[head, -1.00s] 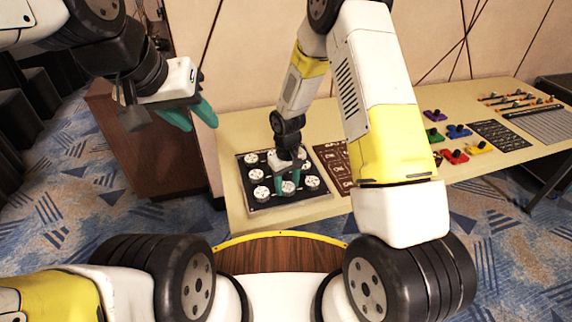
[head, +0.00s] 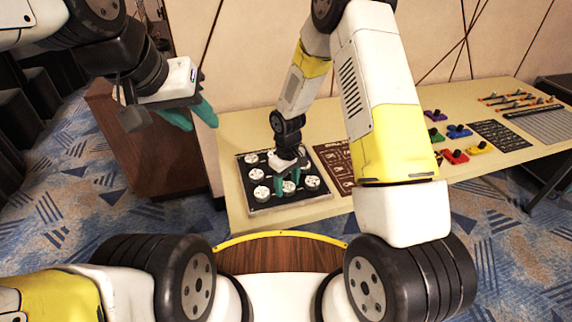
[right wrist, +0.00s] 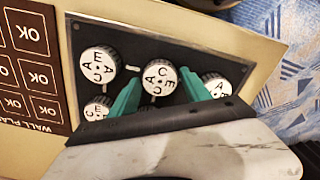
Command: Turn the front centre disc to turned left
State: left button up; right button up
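A black board (head: 243,182) with white-topped round discs lies on the near left of the table; it also shows in the right wrist view (right wrist: 190,52). The front centre disc (head: 288,187) has letters on its face and lies between the teal fingers in the right wrist view (right wrist: 160,77). My right gripper (head: 288,183) points down with one finger on either side of this disc. I cannot tell whether the fingers press on its rim. My left gripper (head: 195,113) is open and empty, raised left of the table.
Other discs stand close by, such as the front left (head: 261,193) and front right (head: 312,183) ones. A brown panel with OK squares (head: 333,165) lies right of the board. Coloured blocks (head: 453,156) and a dark panel (head: 500,135) lie farther right.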

aim_at(287, 186)
jog(key=shift+o, duration=0.8)
jog(key=shift+r, duration=3.85)
jog(key=s+d+r+m+t+y, duration=0.1)
jog(key=s+d+r+m, duration=0.2)
jog(key=r, duration=0.7)
jog(key=s+d+r+m+t, duration=0.1)
jog(key=s+d+r+t, duration=0.2)
jog(key=r, duration=0.7)
jog(key=s+d+r+m+t, duration=0.1)
jog(key=s+d+r+m, duration=0.1)
jog(key=s+r, duration=0.3)
jog(key=s+d+r+m+t+y, duration=0.1)
jog(key=s+d+r, duration=0.3)
jog(key=s, duration=0.5)
jog(key=shift+s+r+m, duration=0.25)
jog(key=shift+r+m, duration=0.15)
jog(key=shift+r, duration=0.15)
